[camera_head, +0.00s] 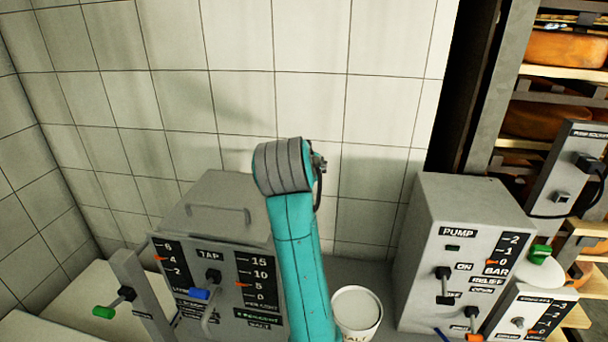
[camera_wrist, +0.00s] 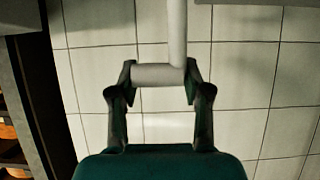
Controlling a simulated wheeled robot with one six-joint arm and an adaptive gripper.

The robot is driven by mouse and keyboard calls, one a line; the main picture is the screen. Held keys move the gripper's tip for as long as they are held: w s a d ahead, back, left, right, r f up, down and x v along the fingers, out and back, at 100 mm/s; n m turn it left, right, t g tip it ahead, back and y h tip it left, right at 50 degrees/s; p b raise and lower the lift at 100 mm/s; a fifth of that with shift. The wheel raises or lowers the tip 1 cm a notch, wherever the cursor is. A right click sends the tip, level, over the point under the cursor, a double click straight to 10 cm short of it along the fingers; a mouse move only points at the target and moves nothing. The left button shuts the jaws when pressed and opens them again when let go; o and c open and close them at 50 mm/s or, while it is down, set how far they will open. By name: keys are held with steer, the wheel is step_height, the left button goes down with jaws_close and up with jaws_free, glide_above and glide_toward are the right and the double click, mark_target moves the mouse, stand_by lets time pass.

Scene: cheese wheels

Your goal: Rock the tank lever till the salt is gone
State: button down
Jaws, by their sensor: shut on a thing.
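My gripper (camera_wrist: 160,80) is shut on a pale grey crossbar (camera_wrist: 155,75) in the wrist view. The bar joins a straight grey rod (camera_wrist: 177,30) that runs up out of the picture. In the head view my arm hides the gripper and this bar. The grey tank (camera_head: 215,200) stands left of my arm, with a panel marked TAP (camera_head: 210,254). Its left scale has an orange pointer near 4, and its right scale has one near 5. A blue-handled tap (camera_head: 199,294) sits on the panel. A lever with a green grip (camera_head: 103,312) is at the tank's left.
A white bucket (camera_head: 357,310) stands right of my arm. A grey pump box (camera_head: 465,205) with switches is beyond it, its orange pointer near 0. Shelves with cheese wheels (camera_head: 565,48) fill the far right. A tiled wall (camera_head: 220,80) closes off the back.

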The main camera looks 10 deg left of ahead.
steer(key=shift+w+d+f, duration=0.1)
steer(key=shift+w+f, duration=0.15)
steer(key=shift+w, duration=0.6)
steer(key=shift+w+d+f, duration=0.15)
steer(key=shift+w+f, duration=0.05)
steer(key=shift+w, duration=0.7)
steer(key=shift+w+d+f, duration=0.1)
steer(key=shift+w+f, duration=0.15)
steer(key=shift+w, duration=0.6)
steer(key=c, duration=0.6)
jaws_free()
steer(key=shift+w+d+f, duration=0.1)
steer(key=shift+o, duration=0.2)
steer(key=v, duration=1.2)
